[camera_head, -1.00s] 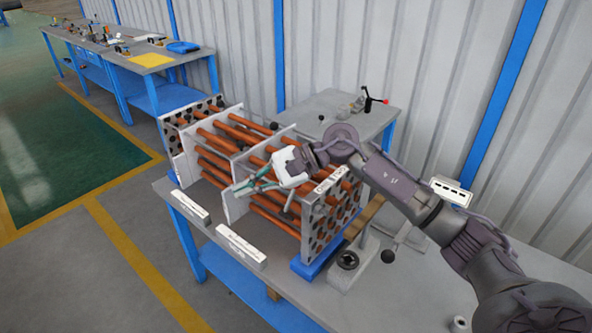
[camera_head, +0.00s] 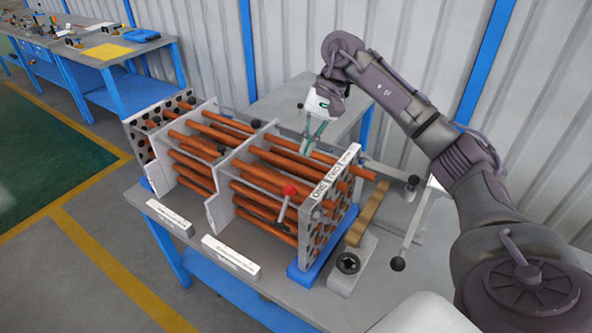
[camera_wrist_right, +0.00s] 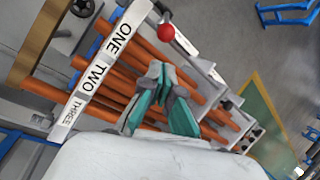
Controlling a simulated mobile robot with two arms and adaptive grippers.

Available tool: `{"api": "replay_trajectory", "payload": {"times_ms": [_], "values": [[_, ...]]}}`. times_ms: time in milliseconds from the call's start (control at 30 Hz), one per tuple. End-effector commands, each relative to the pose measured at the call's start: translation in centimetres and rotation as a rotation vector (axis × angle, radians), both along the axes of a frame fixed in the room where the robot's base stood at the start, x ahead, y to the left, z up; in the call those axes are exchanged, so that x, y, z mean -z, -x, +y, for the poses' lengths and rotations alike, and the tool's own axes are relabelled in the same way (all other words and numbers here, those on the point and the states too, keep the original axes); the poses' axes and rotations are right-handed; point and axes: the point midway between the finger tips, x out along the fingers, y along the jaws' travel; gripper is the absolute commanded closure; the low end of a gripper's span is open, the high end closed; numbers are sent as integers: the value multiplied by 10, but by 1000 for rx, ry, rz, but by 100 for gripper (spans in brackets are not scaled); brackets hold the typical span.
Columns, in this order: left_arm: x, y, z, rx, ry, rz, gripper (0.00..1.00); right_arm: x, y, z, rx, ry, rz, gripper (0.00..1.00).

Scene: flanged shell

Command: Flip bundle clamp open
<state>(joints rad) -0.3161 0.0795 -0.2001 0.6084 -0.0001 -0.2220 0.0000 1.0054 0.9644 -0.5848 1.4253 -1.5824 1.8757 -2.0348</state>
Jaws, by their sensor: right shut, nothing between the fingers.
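The tube bundle (camera_head: 262,185) of orange tubes lies between upright grey plates, with a label strip reading ONE, TWO, THREE (camera_head: 335,172) on the end plate's top edge. A lever with a red ball knob (camera_head: 290,190) stands upright at the bundle's near side, beside the end plate; the knob also shows in the wrist view (camera_wrist_right: 166,32). I take it as the clamp lever; its base is unclear. My right gripper (camera_head: 309,150) points down above the far tubes, apart from the red knob. Its green-sided fingers are shut and empty. My left gripper is out of view.
Levers with black ball knobs (camera_head: 398,263) stand right of the bundle, near a wooden bar (camera_head: 366,214). Two white label blocks (camera_head: 230,257) lie along the table's near edge. Another table (camera_head: 290,97) stands behind, against the corrugated wall.

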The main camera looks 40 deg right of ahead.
Motion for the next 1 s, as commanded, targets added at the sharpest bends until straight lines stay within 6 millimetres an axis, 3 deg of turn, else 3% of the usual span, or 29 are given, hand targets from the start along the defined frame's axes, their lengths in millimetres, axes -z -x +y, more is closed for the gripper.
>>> {"api": "replay_trajectory", "payload": {"times_ms": [133,400,600,1000], "values": [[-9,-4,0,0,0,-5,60,15,1,8,-2,0,6,100],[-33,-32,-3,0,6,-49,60,59,1,27,-2,-2,5,100],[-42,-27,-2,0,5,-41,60,82,0,36,0,-2,2,100],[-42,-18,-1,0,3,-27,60,90,-1,38,0,-1,1,100]]}}
